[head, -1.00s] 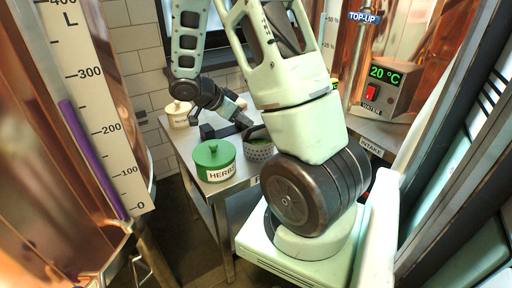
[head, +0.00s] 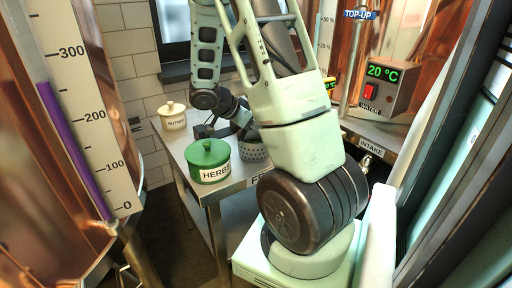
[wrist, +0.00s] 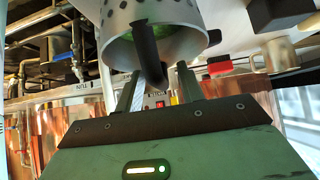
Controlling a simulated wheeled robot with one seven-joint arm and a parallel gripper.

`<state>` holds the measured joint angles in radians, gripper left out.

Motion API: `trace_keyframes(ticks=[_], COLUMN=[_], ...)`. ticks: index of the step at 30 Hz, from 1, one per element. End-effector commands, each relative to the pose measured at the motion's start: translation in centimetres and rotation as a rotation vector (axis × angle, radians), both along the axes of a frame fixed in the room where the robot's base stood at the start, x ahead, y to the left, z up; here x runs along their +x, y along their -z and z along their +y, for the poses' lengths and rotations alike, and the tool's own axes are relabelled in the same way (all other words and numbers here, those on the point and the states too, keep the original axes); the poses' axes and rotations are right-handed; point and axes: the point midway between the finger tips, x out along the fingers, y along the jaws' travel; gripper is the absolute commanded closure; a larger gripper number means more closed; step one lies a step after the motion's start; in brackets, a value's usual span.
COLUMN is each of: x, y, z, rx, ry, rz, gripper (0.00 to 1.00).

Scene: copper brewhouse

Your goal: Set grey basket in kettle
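The grey basket (head: 252,150) is a perforated metal cup with a dark handle. It stands on the steel table (head: 232,184), just right of the green HERBS pot (head: 208,160). In the wrist view the basket (wrist: 112,22) fills the top middle, with its rim facing me and something green inside. My gripper (head: 242,118) is at the basket's handle. In the wrist view my gripper's fingers (wrist: 158,92) are apart, with the dark handle between them; I see a gap beside it. Which copper vessel is the kettle is unclear.
A cream lidded pot (head: 173,117) stands at the table's back left. A copper vessel with a litre scale (head: 85,110) is close on the left. At right are a water box reading 20 °C (head: 384,85) and more copper. My arm hides part of the table.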

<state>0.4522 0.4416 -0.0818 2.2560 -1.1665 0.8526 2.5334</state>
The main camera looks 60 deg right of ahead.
Motion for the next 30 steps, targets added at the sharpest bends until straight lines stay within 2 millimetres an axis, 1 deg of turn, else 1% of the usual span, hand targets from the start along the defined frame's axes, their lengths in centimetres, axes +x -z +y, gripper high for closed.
trace_keyframes(ticks=[3,4,5,6,8,20,30], x=[0.0,0.0,0.0,0.0,0.0,0.0,0.1], y=[0.0,0.0,0.0,0.0,0.0,-0.2,-1.2], z=[0.0,0.0,0.0,0.0,0.0,0.0,0.0], rx=[0.0,0.0,0.0,0.0,0.0,-0.002,-0.001], ry=[0.0,0.0,0.0,0.0,0.0,0.0,0.001], rz=[0.0,0.0,0.0,0.0,0.0,-0.001,-0.002], gripper=[0.62,0.65,0.73,0.84,1.0,1.0,1.0])
